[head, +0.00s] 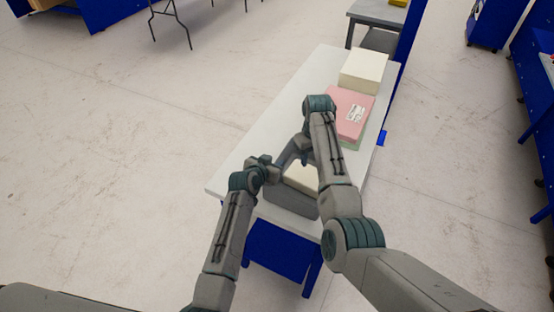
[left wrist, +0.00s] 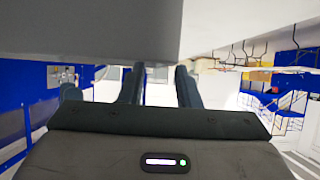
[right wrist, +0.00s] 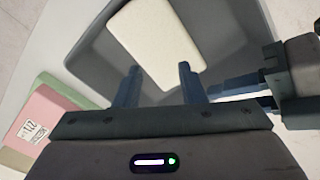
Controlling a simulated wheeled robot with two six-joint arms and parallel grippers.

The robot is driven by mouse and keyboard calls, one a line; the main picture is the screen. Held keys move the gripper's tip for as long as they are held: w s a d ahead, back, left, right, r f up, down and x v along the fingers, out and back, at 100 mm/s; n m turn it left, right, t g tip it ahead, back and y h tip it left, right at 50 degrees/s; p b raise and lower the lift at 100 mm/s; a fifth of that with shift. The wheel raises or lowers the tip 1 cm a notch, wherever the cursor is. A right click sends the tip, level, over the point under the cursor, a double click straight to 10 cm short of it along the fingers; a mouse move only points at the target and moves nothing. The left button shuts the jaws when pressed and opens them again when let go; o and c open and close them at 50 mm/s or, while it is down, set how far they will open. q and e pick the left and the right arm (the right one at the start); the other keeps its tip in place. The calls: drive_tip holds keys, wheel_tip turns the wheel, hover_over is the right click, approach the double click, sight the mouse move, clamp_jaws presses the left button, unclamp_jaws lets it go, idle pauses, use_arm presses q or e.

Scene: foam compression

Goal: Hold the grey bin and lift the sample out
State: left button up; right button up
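The grey bin (head: 291,202) stands at the near end of the table, partly hidden by my right arm in the head view. The cream sample block (head: 301,177) lies inside it; the right wrist view shows the block (right wrist: 157,42) against the dark bin floor (right wrist: 205,25). My right gripper (right wrist: 160,75) is open and empty, its fingers over the bin's inside beside the block. My left gripper (left wrist: 158,72) is at the bin's outer side, fingers apart with background between them. It also shows at the bin's rim in the right wrist view (right wrist: 255,75). I cannot tell whether it touches the wall.
The pale table (head: 257,130) runs away from me. Beyond the bin lie a pink labelled block (head: 349,113) on a green one and a cream block (head: 363,71) at the far end. The table's left strip is clear. My two grippers are close together.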

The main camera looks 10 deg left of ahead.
sight(277, 160)
use_arm(q)
drive_tip(key=shift+x, duration=2.05)
clamp_jaws()
